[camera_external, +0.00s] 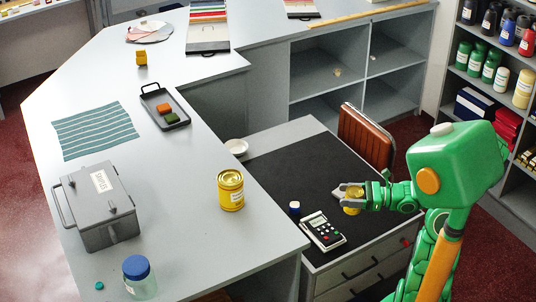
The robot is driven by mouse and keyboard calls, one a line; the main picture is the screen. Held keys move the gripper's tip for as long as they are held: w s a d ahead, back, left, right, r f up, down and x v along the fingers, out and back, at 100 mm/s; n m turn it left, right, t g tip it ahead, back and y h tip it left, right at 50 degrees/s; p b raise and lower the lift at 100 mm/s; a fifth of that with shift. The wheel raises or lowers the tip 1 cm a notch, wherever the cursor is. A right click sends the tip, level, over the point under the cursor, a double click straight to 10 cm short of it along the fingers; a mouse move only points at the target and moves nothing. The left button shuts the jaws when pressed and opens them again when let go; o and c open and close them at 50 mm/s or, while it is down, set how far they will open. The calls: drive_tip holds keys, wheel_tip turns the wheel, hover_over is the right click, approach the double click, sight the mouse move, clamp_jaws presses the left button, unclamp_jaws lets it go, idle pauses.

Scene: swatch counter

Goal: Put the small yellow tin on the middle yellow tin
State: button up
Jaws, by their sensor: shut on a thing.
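My gripper (353,190) is shut on a small yellow tin (352,208), above or at the black desk mat; I cannot tell whether the tin touches the mat. The fingers hide part of it. A larger yellow tin (231,196) with a pale label stands upright on the grey counter, left of my gripper and apart from it. A band near its top may be a lid rim or a second tin stacked on it; I cannot tell which. Another small yellow-orange object (142,58) stands far back on the counter.
A grey box (101,208), a jar with a blue lid (139,277), a striped cloth (95,131) and a dark tray (180,122) are on the counter.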

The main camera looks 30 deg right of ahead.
drive_tip(key=w+a+r+n+g, duration=0.1)
drive_tip(key=w+a+r, duration=0.8)
drive_tip(key=a+r, duration=0.3)
drive_tip(key=a+r+g+y, duration=0.1)
drive_tip(key=a+r, duration=1.3)
drive_tip(key=a, duration=0.2)
hover_over(224, 177)
drive_tip(key=shift+n, duration=0.4)
drive_tip(key=shift+f, duration=6.4)
drive_tip(key=shift+f, duration=0.15)
drive_tip(key=o, duration=1.3)
drive_tip(key=shift+c, duration=0.2)
